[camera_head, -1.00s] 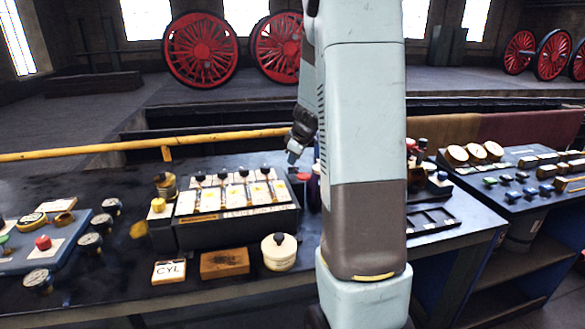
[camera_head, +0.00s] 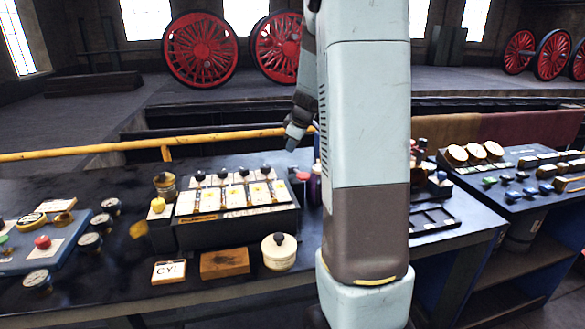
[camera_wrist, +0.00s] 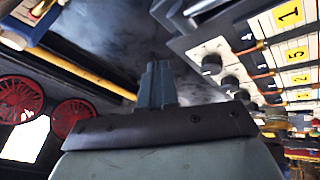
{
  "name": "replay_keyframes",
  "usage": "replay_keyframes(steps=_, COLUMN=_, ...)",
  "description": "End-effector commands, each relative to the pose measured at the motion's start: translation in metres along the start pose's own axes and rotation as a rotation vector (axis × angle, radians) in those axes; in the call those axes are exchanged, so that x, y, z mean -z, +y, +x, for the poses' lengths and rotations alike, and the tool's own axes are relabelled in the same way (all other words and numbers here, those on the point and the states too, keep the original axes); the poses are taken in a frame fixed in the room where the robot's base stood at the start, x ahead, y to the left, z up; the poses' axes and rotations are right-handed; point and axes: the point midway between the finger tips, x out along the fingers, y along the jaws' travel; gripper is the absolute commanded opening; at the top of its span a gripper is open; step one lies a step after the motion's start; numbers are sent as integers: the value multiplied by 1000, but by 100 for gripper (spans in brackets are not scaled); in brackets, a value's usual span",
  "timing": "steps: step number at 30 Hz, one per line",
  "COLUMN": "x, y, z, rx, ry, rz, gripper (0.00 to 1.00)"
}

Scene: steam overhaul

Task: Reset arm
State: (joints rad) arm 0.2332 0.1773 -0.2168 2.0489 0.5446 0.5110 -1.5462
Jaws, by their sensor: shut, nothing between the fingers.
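My arm stands upright in the middle of the head view and hides part of the bench behind it. My gripper (camera_head: 292,139) shows to the left of the arm, pointing down, above and behind the black lever box (camera_head: 240,231) and apart from it. In the wrist view the two fingers of my gripper (camera_wrist: 158,72) are together with nothing between them. The lever box's black knobs and numbered cards (camera_wrist: 290,52) show at the right of the wrist view.
On the bench are a CYL sign (camera_head: 169,271), a brown block (camera_head: 224,263), a cream pot (camera_head: 279,251) and several gauges (camera_head: 90,243) at left. A yellow rail (camera_head: 100,151) runs behind. A second bench with knobs (camera_head: 510,185) stands at right.

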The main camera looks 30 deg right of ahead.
Motion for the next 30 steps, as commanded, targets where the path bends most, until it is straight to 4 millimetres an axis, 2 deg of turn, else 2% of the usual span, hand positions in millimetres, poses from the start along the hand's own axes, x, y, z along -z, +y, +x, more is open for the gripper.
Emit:
replay_keyframes(steps=15, x=0, y=0, z=0, rx=-1, ry=1, rz=0, gripper=0)
replay_keyframes(steps=19, x=4, y=-5, z=-7, rx=2, ry=6, rz=10, gripper=0)
replay_keyframes(steps=23, x=15, y=-25, z=-30, rx=15, ry=22, rz=48, gripper=0)
replay_keyframes(steps=30, x=33, y=-87, z=-92, rx=56, ry=44, rz=166, gripper=0)
